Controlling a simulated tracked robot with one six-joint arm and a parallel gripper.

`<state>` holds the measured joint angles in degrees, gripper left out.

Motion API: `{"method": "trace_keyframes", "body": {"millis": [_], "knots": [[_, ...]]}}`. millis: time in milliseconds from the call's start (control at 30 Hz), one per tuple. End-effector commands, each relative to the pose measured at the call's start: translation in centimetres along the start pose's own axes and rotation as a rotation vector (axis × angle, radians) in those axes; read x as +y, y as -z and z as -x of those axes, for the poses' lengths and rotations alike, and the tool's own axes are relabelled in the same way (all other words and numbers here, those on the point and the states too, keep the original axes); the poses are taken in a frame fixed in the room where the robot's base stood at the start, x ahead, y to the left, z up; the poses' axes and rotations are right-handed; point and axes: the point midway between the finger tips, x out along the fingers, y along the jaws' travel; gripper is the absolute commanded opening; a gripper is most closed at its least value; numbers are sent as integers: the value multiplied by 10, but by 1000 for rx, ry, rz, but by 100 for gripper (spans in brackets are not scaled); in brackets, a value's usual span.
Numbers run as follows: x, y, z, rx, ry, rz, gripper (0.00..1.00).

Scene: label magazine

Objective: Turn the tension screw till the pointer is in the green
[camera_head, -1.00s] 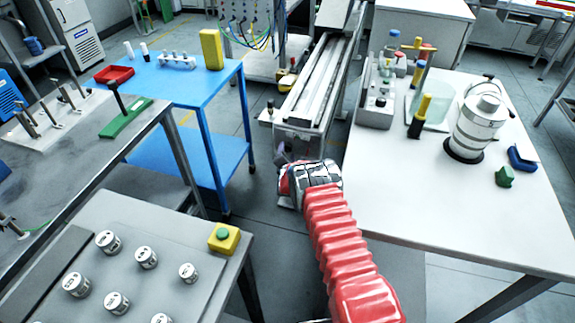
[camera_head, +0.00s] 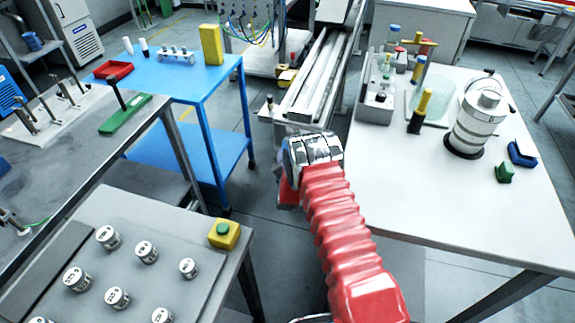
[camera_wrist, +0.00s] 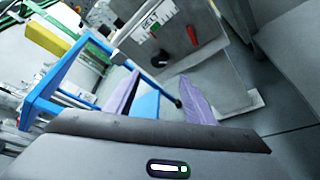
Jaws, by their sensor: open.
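In the wrist view, a grey panel carries a white scale plate (camera_wrist: 153,20) with lettering, tick marks, a green patch and a small red mark near its top. I cannot tell exactly where the pointer stands. Below the scale is a dark round knob (camera_wrist: 160,59), and to its right a red part (camera_wrist: 192,35); I cannot tell which is the tension screw. My gripper (camera_wrist: 160,78) is open and empty, its two purple fingers apart, pointing towards the panel and short of the knob. In the head view, my wrist hides the fingers and the panel.
The conveyor (camera_head: 318,82) runs away beyond my wrist. A blue table (camera_head: 190,82) stands to its left and a white table (camera_head: 440,190) with bottles and a striped canister (camera_head: 476,122) to its right. Front left is a grey bench with a yellow button box (camera_head: 224,234).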

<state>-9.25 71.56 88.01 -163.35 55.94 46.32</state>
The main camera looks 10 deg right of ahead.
Motion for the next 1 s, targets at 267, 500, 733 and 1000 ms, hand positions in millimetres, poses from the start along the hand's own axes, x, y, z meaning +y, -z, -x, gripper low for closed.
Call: {"method": "trace_keyframes", "body": {"millis": [267, 500, 733, 1000], "knots": [[0, 0, 28, 0, 0, -1, 49], [0, 0, 33, -1, 0, -1, 49], [0, 1, 33, 1, -1, 0, 49], [-6, 56, 40, 50, -4, 16, 49]]}}
